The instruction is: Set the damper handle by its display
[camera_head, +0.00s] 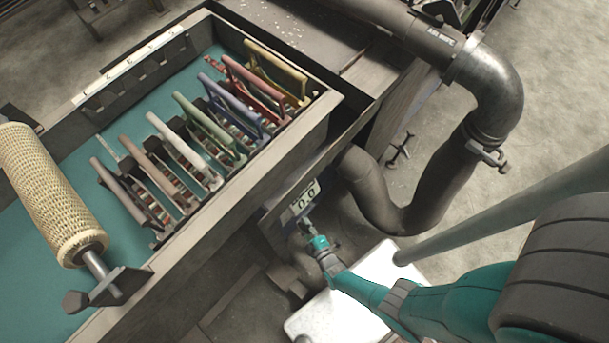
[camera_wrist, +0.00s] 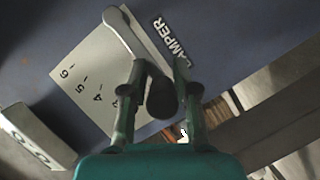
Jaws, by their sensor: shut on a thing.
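The damper handle (camera_wrist: 134,36) is a pale lever with a dark knob (camera_wrist: 162,98) at its near end. In the wrist view it lies across a white scale plate (camera_wrist: 85,72), where the marks 4, 5 and 6 show; the rest of the scale is hidden. My gripper (camera_wrist: 160,66) has its fingers on either side of the knob and is shut on it. The display box (camera_wrist: 35,140) also shows at the wrist view's lower left.
A DAMPER label (camera_wrist: 168,40) is beside the lever. A thick dark pipe (camera_head: 375,190) bends close to the right of the display. The teal machine bed holds several coloured frames (camera_head: 205,135) and a mesh tube (camera_head: 45,190). A white panel (camera_head: 345,310) lies below my arm.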

